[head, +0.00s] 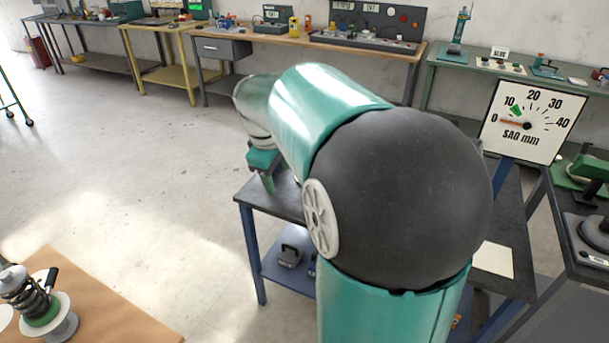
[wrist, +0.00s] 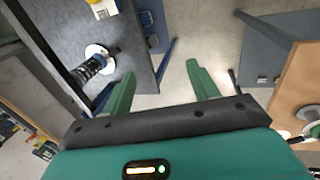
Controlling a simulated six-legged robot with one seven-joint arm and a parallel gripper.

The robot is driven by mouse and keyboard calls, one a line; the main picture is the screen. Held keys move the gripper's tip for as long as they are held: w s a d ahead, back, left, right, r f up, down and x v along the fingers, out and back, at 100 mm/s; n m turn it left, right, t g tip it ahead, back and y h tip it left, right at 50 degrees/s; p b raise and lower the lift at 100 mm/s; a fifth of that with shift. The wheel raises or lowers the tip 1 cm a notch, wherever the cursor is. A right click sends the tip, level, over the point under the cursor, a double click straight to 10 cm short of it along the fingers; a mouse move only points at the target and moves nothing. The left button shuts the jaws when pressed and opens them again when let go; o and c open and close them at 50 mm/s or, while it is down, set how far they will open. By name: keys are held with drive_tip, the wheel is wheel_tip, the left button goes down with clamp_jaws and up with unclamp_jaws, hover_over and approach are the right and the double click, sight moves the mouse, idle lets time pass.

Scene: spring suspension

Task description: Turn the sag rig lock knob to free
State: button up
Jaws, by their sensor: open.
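The sag dial (head: 527,122), a white square marked "SAG mm", stands at the right in the head view. Its red needle points close to 0, and a green mark sits near 10. I cannot make out the lock knob in either view; my arm hides much of the dark rig table (head: 508,225). My gripper (head: 264,177) is above the table's left end. In the wrist view my gripper (wrist: 161,70) has its two green fingers spread wide with nothing between them. A dark coil spring unit (wrist: 92,66) with a white disc shows left of the fingers, apart from them.
A brown-topped bench (head: 105,305) with a spring assembly (head: 38,302) is at the lower left. A blue lower shelf (head: 290,262) sits under the rig table. Workbenches (head: 300,40) line the back wall. The floor (head: 140,180) at left is clear.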

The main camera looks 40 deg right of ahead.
drive_tip(key=s+d+f+n+y, duration=0.1)
drive_tip(key=d+f, duration=0.3)
drive_tip(key=d, duration=0.5)
drive_tip(key=s+d+f+g+y, duration=0.1)
drive_tip(key=d+f, duration=0.3)
drive_tip(key=d, duration=0.6)
drive_tip(key=d+f+n+y, duration=0.1)
drive_tip(key=d+f, duration=0.3)
drive_tip(key=d, duration=0.5)
wheel_tip(320, 180, down, 14)
drive_tip(key=shift+s+r, duration=0.15)
drive_tip(key=shift+r, duration=0.1)
drive_tip(key=shift+c, duration=0.2)
drive_tip(key=c, duration=0.9)
